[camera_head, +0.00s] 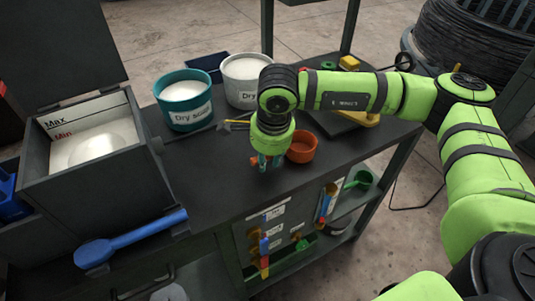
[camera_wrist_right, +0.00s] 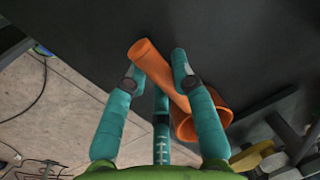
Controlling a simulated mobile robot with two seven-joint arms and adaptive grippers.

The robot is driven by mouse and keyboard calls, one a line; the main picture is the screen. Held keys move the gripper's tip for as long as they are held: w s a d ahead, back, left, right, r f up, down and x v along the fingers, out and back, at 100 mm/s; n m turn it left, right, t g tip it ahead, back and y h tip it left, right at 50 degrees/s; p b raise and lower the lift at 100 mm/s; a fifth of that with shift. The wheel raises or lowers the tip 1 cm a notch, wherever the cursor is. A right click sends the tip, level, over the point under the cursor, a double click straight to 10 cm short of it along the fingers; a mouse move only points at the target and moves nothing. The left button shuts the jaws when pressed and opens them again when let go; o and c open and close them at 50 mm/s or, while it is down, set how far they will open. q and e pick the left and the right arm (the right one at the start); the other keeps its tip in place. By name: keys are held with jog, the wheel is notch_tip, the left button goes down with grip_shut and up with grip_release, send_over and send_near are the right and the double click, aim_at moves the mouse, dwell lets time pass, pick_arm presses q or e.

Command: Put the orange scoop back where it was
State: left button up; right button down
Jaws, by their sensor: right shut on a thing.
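The orange scoop (camera_head: 302,148) is at the right part of the dark bench top, its round cup to the right of my right gripper (camera_head: 265,162). In the right wrist view, the scoop's handle (camera_wrist_right: 160,68) passes between the teal fingers of my right gripper (camera_wrist_right: 158,72), which is shut on it. The cup (camera_wrist_right: 203,122) lies beside the right finger. I cannot tell whether the scoop touches the bench. My left gripper is not in view.
Two tubs of white powder, teal (camera_head: 187,108) and grey (camera_head: 243,85), stand behind the gripper. An open bin (camera_head: 88,175) and a blue scoop (camera_head: 130,240) are at left. Coloured scoops hang on the front panel (camera_head: 248,240). The bench's front middle (camera_head: 210,185) is clear.

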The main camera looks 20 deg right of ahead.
jog(key=shift+f, duration=0.15)
jog(key=c, duration=1)
grip_release()
jog(key=shift+c, duration=0.2)
jog(key=shift+r, duration=0.4)
notch_tip(320, 180, up, 12)
jog(key=s+b, duration=0.2)
jog(key=shift+f, duration=0.25)
jog(key=shift+s, duration=0.1)
